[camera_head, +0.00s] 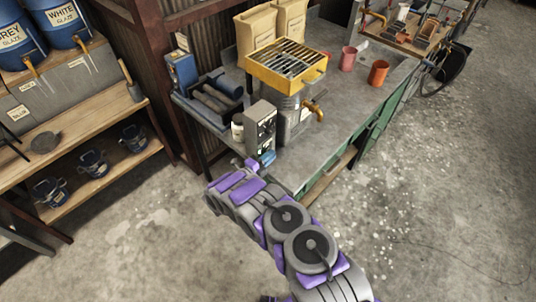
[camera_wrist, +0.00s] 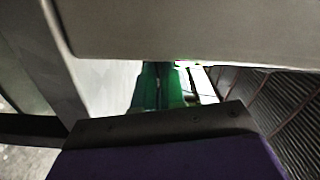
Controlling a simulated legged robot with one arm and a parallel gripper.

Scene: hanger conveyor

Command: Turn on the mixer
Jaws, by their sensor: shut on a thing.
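The mixer (camera_head: 287,106) appears to be the grey machine with a yellow grated top and a brass tap, standing on the bench in the head view. A grey control box (camera_head: 261,126) with dials or switches on its front stands at its near left side. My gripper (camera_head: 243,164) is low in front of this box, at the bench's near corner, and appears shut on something. What it holds is hidden; a small blue piece (camera_head: 268,158) shows just beside it. In the wrist view, a pale grey surface fills the top and a dark, purple-edged part of my gripper fills the bottom.
The grey bench (camera_head: 342,100) carries two paper sacks (camera_head: 271,29), a pink cup (camera_head: 348,59), an orange cup (camera_head: 378,73) and a dark tray of cylinders at left.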

